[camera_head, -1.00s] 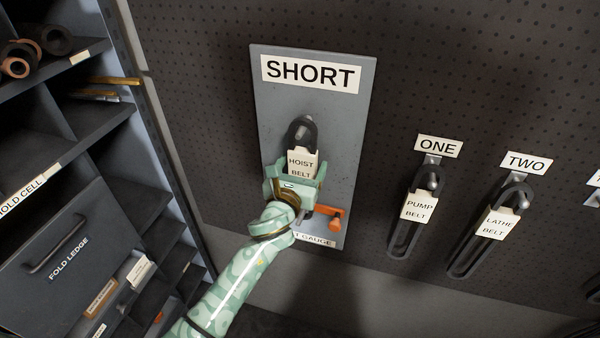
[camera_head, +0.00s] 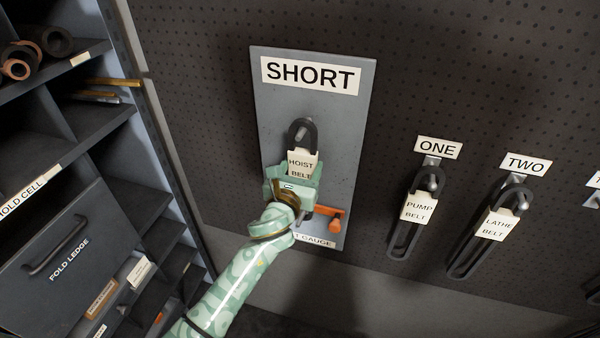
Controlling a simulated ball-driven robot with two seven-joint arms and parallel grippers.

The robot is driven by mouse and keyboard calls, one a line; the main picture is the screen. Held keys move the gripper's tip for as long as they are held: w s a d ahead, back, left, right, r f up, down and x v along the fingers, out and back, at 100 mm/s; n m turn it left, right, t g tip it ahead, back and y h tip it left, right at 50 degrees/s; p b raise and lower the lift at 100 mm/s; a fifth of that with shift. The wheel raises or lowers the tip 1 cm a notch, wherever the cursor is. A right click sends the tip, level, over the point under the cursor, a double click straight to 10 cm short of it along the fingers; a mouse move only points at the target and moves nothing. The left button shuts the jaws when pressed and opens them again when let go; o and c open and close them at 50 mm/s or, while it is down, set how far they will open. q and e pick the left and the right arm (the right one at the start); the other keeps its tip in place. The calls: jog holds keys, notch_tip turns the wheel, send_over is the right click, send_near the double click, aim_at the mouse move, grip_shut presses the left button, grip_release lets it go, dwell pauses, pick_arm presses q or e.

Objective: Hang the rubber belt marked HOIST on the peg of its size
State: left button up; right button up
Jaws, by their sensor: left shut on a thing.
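The dark rubber belt with the HOIST BELT tag (camera_head: 301,163) is at the grey gauge panel (camera_head: 350,120) marked SHORT. Its upper loop is around a metal peg (camera_head: 304,127) on that panel. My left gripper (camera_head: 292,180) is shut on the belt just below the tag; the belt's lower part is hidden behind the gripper. An orange pointer (camera_head: 331,219) sits at the panel's lower right, above a partly hidden GAUGE label (camera_head: 316,241). My right gripper is not in view.
To the right on the pegboard hang the PUMP BELT (camera_head: 418,208) under label ONE and the LATHE BELT (camera_head: 499,224) under label TWO. Another label is cut off at the right edge. Shelves with a FOLD LEDGE front (camera_head: 67,245) and rolls (camera_head: 18,66) stand at left.

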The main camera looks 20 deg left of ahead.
pick_arm(q)
jog(key=shift+r+p, duration=0.35)
jog(key=shift+r, duration=0.2)
jog(key=shift+f, duration=0.1)
jog(key=shift+s+a+p, duration=0.1)
jog(key=shift+s+p, duration=0.5)
jog(key=shift+s, duration=1.85)
jog(key=s, duration=0.5)
jog(key=shift+s, duration=0.3)
jog(key=shift+a, duration=0.1)
